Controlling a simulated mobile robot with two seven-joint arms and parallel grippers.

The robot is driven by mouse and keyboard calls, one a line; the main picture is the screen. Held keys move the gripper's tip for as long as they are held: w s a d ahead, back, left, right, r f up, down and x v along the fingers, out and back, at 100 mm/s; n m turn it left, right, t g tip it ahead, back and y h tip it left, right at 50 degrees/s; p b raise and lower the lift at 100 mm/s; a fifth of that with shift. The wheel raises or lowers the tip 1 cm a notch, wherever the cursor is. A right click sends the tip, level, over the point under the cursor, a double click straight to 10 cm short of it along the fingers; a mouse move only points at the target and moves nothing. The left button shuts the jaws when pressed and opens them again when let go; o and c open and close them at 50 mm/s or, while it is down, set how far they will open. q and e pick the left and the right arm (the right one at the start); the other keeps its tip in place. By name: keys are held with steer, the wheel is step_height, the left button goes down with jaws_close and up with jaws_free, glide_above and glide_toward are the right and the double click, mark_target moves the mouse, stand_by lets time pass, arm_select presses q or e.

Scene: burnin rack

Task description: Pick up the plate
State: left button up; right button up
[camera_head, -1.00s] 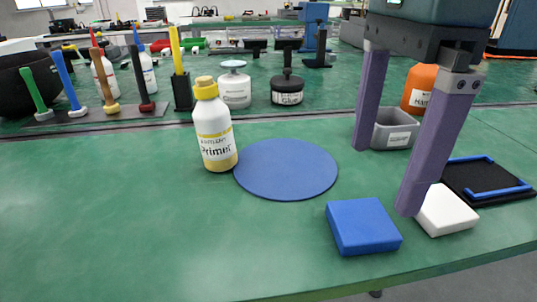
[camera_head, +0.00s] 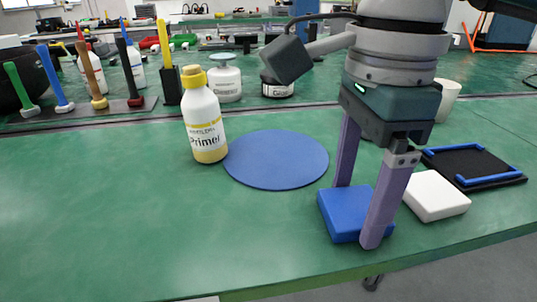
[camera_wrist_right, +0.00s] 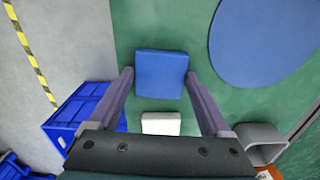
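A square blue block (camera_head: 338,219), thick and flat, lies on the green table near its front edge. A flat round blue disc (camera_head: 275,158) lies behind it and to its left; I cannot tell which one is the plate. My right gripper (camera_head: 357,213) is open and points down over the square block, one finger in front of it and one behind. In the right wrist view the square block (camera_wrist_right: 161,74) sits between the two fingertips, and the disc (camera_wrist_right: 265,38) lies to the upper right. I cannot tell whether the fingers touch the block. My left gripper is not in view.
A white square block (camera_head: 437,194) lies right of the gripper, beside a black tray with blue bars (camera_head: 474,166). A Primer bottle (camera_head: 205,118) stands at the disc's left edge. A grey bin (camera_wrist_right: 262,140) shows in the wrist view. The table's left front is clear.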

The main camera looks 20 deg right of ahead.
steer(key=c, duration=0.9)
steer(key=shift+r, duration=0.1)
